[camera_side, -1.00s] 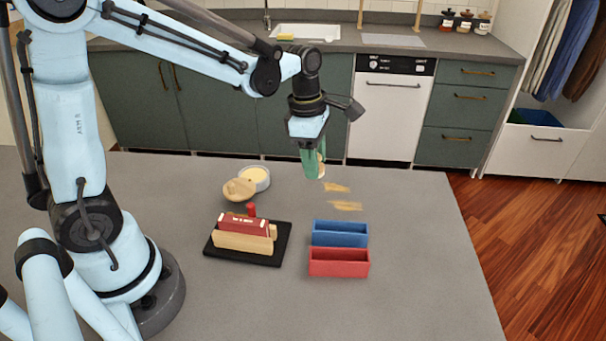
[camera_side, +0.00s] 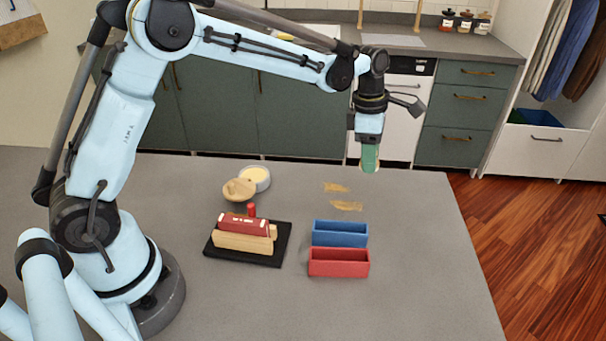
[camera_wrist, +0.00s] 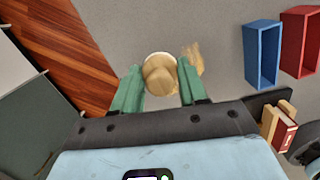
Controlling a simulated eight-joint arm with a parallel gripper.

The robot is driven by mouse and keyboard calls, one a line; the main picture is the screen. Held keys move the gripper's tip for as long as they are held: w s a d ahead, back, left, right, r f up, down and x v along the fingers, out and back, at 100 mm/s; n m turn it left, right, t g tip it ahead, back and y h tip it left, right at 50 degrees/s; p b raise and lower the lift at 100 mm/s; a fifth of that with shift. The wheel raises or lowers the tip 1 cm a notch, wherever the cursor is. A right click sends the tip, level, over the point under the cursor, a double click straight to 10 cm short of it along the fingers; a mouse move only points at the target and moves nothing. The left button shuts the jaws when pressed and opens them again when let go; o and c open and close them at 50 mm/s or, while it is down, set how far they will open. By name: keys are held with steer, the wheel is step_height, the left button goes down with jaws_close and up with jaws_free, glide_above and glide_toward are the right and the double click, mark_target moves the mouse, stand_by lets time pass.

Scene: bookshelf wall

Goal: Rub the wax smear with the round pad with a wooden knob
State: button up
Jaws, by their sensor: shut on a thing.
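My gripper (camera_side: 370,168) has green fingers and hangs near the far edge of the grey table, right of the wax smear. In the wrist view my gripper (camera_wrist: 160,85) is shut on the round pad with a wooden knob (camera_wrist: 160,72); the tan knob is between the fingers and a pale rim shows behind it. The pad is hidden by the fingers in the side view. The wax smear (camera_side: 346,206) is two yellowish-tan streaks on the table. In the wrist view the smear (camera_wrist: 196,55) shows just right of the pad, partly covered.
A blue bin (camera_side: 340,227) and a red bin (camera_side: 339,268) stand in front of the smear. A black tray (camera_side: 270,258) with red and wooden blocks lies left of them. A round tin (camera_side: 261,184) with a tan disc (camera_side: 239,189) against it stands behind. The table's right side is clear.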

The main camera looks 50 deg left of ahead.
mark_target(314, 201)
steer(key=shift+f, duration=3.05)
steer(key=shift+s+a+f, duration=0.35)
steer(key=shift+f, duration=0.2)
steer(key=shift+c, duration=0.5)
steer(key=shift+s+a+f, duration=0.15)
steer(key=shift+s+a, duration=0.1)
steer(key=shift+a, duration=0.05)
steer(key=shift+s+a, duration=3.45)
steer(key=shift+s, duration=0.05)
steer(key=shift+s+d, duration=0.75)
steer(key=shift+d, duration=0.1)
steer(key=shift+w+d, duration=0.25)
steer(key=shift+w, duration=0.15)
steer(key=shift+w+d, duration=3.45)
steer(key=shift+d, duration=0.6)
steer(key=shift+s+d, duration=0.25)
steer(key=shift+s, duration=0.1)
steer(key=shift+s+d, duration=0.1)
steer(key=shift+s, duration=0.15)
steer(key=shift+s+a, duration=4)
steer(key=shift+a, duration=0.1)
step_height(314, 201, up, 8)
